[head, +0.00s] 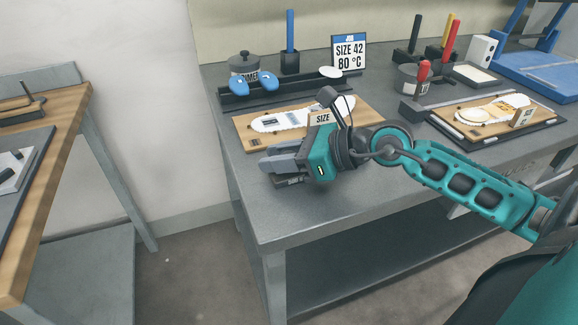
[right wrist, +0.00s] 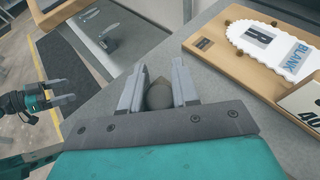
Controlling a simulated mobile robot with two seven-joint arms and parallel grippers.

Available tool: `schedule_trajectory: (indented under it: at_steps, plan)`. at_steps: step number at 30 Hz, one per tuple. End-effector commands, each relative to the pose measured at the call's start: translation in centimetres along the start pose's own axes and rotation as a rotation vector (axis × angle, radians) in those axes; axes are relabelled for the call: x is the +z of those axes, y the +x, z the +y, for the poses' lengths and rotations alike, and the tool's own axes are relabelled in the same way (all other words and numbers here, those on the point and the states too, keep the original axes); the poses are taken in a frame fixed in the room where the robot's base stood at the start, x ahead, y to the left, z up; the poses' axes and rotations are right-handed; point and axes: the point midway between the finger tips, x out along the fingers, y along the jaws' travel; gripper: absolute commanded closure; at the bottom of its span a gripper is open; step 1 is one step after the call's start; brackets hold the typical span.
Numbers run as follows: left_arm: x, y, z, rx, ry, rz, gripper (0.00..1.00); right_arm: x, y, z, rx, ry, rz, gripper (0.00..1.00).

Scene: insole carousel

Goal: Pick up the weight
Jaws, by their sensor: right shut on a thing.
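The weight (right wrist: 159,94) is a dark grey, rounded piece between the fingers of my right gripper in the right wrist view. My right gripper (right wrist: 158,92) is shut on it. In the head view the right gripper (head: 283,160) is over the front left part of the grey table, and its fingers largely hide the weight. I cannot tell whether the weight touches the table top. My left gripper (right wrist: 66,92) shows at the left of the right wrist view, open and empty, away from the table. It is out of the head view.
A wooden board (head: 245,130) with a white insole lies just behind the right gripper. Blue pieces (head: 249,85) sit on a dark rack, beside a lidded pot (head: 244,63). A job sign (head: 349,53) reads size 42, 80 °C. The table's front left corner is clear.

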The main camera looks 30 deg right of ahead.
Motion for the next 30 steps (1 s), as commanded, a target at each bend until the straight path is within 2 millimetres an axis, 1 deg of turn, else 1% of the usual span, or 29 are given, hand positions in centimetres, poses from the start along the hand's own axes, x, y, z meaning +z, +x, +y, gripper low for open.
schedule_trajectory:
  at_steps: [1, 2, 10, 14, 17, 20, 26, 30]
  plan:
    - [0.1, 0.0, 0.0, 0.0, 0.001, 0.0, 0.14, -0.8, 0.1, 0.1, 0.006, 0.006, 0.02, 1.0]
    - [0.1, 0.0, 0.0, 0.0, 0.001, 0.0, 0.14, -0.8, 0.1, 0.1, 0.006, 0.006, 0.02, 1.0]
    - [0.1, 0.0, -0.2, 0.0, 0.009, -0.002, 0.14, -0.7, 0.1, 0.1, 0.005, 0.006, 0.019, 1.0]
    - [-0.1, -0.2, -0.2, 0.0, 0.012, -0.002, 0.14, 0.0, -0.2, 0.1, 0.006, 0.005, 0.018, 1.0]
    - [-0.3, -0.3, -0.2, 0.0, 0.013, -0.002, 0.14, 1.2, -0.6, 0.1, 0.005, 0.002, 0.015, 1.0]
    - [-0.7, -0.6, -0.2, 0.0, 0.012, -0.002, 0.14, 2.8, -1.2, 0.0, 0.002, 0.0, 0.01, 1.0]
    - [-1.5, -1.0, -0.2, -0.003, 0.014, 0.004, 0.14, 7.1, -2.9, 0.0, 0.001, -0.005, 0.004, 1.0]
    - [-1.6, -1.2, -0.5, -0.01, 0.014, 0.004, 0.14, 10.8, -4.4, 0.0, 0.0, -0.007, 0.003, 1.0]
